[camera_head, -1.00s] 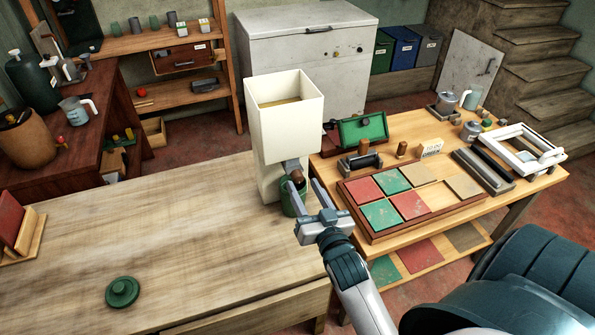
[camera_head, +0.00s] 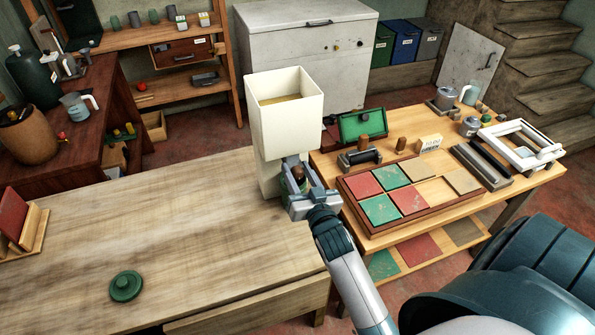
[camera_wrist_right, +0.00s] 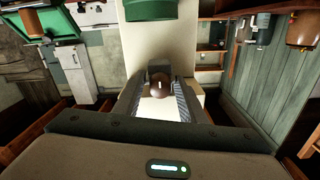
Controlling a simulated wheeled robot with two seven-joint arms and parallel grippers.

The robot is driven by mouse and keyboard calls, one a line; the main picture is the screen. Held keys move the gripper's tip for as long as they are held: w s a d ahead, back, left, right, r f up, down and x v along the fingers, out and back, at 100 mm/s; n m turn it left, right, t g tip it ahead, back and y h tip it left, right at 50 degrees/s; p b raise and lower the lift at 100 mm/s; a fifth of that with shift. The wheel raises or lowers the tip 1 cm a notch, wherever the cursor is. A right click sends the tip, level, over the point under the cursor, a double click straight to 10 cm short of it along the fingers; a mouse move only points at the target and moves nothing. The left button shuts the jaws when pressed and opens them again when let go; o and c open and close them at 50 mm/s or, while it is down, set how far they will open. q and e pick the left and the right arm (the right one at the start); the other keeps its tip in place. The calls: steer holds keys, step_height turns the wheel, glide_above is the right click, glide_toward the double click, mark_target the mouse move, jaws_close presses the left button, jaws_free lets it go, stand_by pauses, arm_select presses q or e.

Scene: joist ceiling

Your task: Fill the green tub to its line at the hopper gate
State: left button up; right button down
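The cream hopper (camera_head: 284,120) stands at the right end of the wooden table, with pale contents in its open top. Its brown gate knob (camera_head: 298,172) sticks out low on the front. My right gripper (camera_head: 300,178) is open, with one finger on each side of this knob, which also shows between the fingers in the right wrist view (camera_wrist_right: 159,83). I cannot tell whether they touch it. The green tub (camera_wrist_right: 150,9) is below the gate, mostly hidden by the gripper in the head view; its line and fill level are hidden. My left gripper is out of view.
On the right, a bench carries a tray of coloured tiles (camera_head: 405,200), a green box (camera_head: 362,126) and a white frame (camera_head: 520,145). A jug (camera_head: 78,107) stands on the left counter.

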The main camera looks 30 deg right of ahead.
steer(key=shift+s+r+p, duration=0.1)
steer(key=shift+s+p, duration=0.2)
steer(key=shift+s, duration=0.1)
steer(key=shift+s+a, duration=0.2)
steer(key=shift+s, duration=0.3)
steer(key=c, duration=1.5)
jaws_free()
steer(key=shift+o, duration=0.2)
steer(key=shift+s+a+f, duration=0.15)
steer(key=shift+s+f, duration=0.05)
steer(key=shift+s, duration=0.55)
steer(key=b+v, duration=0.5)
steer(key=v, duration=1.1)
steer(key=shift+r, duration=0.1)
